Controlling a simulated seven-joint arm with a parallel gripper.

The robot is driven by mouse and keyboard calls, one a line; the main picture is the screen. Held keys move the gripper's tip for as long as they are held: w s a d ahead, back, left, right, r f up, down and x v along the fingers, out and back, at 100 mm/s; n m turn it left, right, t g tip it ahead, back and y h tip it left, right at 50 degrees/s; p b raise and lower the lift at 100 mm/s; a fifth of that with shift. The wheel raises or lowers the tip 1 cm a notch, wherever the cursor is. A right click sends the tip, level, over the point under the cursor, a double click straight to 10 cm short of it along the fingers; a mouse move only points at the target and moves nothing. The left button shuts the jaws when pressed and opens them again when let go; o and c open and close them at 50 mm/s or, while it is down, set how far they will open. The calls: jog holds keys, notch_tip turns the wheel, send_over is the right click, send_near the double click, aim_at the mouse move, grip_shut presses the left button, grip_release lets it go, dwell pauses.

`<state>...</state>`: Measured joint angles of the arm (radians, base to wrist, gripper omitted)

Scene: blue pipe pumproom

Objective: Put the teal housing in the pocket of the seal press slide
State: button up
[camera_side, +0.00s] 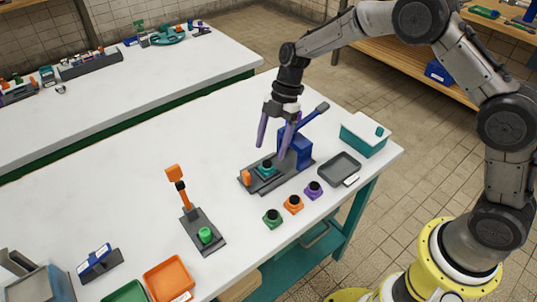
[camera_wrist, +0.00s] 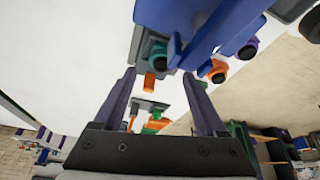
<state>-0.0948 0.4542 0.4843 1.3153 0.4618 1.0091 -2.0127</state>
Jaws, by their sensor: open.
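The teal housing (camera_side: 264,173), with a black top, sits on the dark slide of the seal press (camera_side: 280,185), between the orange block (camera_side: 246,177) and the blue press body (camera_side: 299,148). It appears upright at the pocket; I cannot tell whether it is fully seated. My gripper (camera_side: 270,152) is open and empty above the slide, its fingers spread apart and clear of the housing. In the wrist view, the teal housing (camera_wrist: 158,50) shows beyond the open fingertips, beside the blue press body (camera_wrist: 212,32). The pocket itself is hidden under the housing.
Green (camera_side: 272,219), orange (camera_side: 293,204) and purple (camera_side: 313,190) housings stand in front of the press. A grey tray (camera_side: 339,168) and a teal box (camera_side: 362,140) are to the right. An orange-handled device (camera_side: 199,228) stands left. The white table behind is clear.

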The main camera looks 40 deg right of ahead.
jog(key=s+d+r+m+t, duration=0.1)
jog(key=s+d+r+m, duration=0.15)
jog(key=r, duration=0.45)
jog(key=s+d+r+m, duration=0.2)
jog(key=d+r, duration=0.1)
jog(key=r, duration=0.4)
jog(key=s+d+r+m+t+h, duration=0.25)
jog(key=s+r+m, duration=0.35)
jog(key=s, duration=0.4)
jog(key=s+d+m+t+h, duration=0.1)
jog(key=s+d+m, duration=0.1)
jog(key=s+m, duration=0.3)
jog(key=s+d+f+m+t, duration=0.1)
jog(key=s+m, duration=0.4)
jog(key=s, duration=0.5)
jog(key=shift+s+d+f+t+h, duration=0.35)
jog(key=shift+d+t, duration=0.3)
jog(key=shift+d, duration=0.25)
